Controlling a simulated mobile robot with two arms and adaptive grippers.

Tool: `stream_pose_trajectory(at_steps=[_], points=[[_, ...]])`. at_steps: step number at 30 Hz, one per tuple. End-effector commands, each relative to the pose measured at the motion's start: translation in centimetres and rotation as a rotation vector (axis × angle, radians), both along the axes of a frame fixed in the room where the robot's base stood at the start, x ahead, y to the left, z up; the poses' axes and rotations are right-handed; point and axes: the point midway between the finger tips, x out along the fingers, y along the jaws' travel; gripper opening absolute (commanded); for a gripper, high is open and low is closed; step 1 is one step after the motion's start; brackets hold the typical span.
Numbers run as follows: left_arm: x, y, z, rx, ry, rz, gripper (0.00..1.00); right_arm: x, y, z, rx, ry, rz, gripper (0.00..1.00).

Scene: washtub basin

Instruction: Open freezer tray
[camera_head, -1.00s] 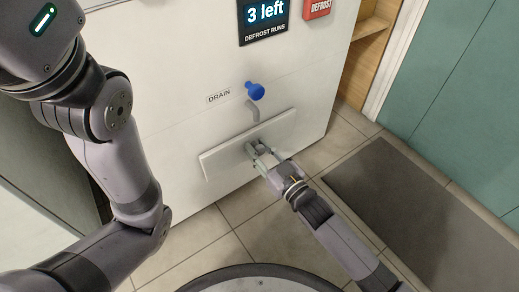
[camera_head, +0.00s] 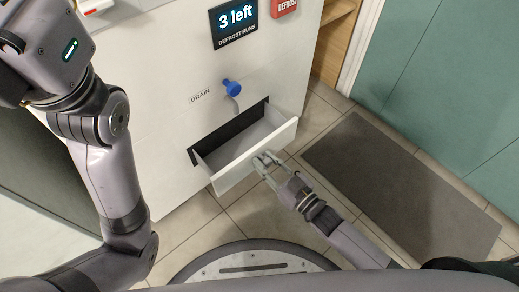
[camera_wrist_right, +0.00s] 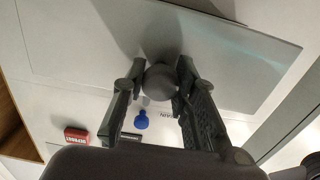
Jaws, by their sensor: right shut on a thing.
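The freezer tray (camera_head: 236,174) is a white drawer low in the white freezer front. It is pulled partly out, and its hollow inside and a dark slot behind it show. My right gripper (camera_head: 265,160) is at the middle of the tray's front panel. In the right wrist view its two fingers are shut around a round grey knob (camera_wrist_right: 160,82) on the white tray front (camera_wrist_right: 90,45). My left arm stands at the left of the head view, but its gripper is out of view.
A blue drain knob (camera_head: 232,87) sits above the tray, below a "3 left" defrost display (camera_head: 235,20) and a red defrost button (camera_head: 284,6). A grey mat (camera_head: 400,185) lies on the tiled floor at right, before teal doors (camera_head: 450,90).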

Motion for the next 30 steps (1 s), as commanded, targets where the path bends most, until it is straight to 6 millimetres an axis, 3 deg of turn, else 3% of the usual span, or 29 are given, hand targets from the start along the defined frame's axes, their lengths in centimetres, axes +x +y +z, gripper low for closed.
stream_pose_trajectory(at_steps=[8,9,18,30], points=[[0.01,-0.01,-0.09,0.0,0.001,0.0,0.4,-0.12,0.05,-0.1,-0.001,-0.001,0.002,0.0],[0.01,-0.02,-0.08,0.0,0.001,0.0,0.4,-0.12,0.05,-0.1,-0.001,-0.001,0.002,0.27],[-0.01,-0.03,-0.08,0.0,0.0,-0.001,0.4,-0.07,0.03,-0.05,0.0,-0.001,0.001,0.47],[0.03,-0.01,-0.02,0.0,0.001,0.0,0.4,-0.54,-0.37,-0.09,-0.001,0.001,0.0,0.48]])
